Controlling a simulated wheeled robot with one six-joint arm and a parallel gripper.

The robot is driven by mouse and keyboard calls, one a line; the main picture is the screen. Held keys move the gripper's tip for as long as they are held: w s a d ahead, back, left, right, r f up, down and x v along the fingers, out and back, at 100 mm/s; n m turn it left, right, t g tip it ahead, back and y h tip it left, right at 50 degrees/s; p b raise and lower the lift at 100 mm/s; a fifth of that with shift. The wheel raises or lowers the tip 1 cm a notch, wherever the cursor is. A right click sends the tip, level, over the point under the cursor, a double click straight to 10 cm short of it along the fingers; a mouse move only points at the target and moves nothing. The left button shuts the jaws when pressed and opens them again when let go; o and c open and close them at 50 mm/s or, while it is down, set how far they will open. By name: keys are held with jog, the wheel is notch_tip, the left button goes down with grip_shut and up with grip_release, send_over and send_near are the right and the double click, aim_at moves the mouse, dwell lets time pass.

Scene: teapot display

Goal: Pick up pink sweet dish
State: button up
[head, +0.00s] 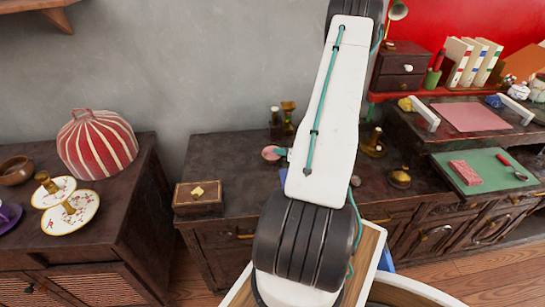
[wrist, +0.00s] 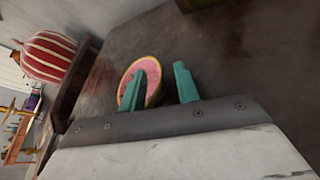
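The pink sweet dish (wrist: 149,68) is small and round with a yellow rim. In the head view it shows as a small pink disc (head: 270,153) on the dark cabinet top, just left of my arm. My gripper (wrist: 160,71) is open, with its two teal fingers apart. In the wrist view the left finger overlaps the dish's lower part, and the right finger is to the right of its rim. Part of the dish shows between the fingers. I cannot tell whether either finger touches it. My arm hides most of the gripper in the head view.
A wooden box (head: 198,197) with a yellow top piece stands left on the same cabinet (head: 240,178). Brass candlesticks (head: 288,113) stand behind the dish. A striped red dome (head: 95,146) and plates (head: 70,213) are on the left cabinet. A green tray (head: 484,184) lies right.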

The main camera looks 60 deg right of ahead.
grip_shut()
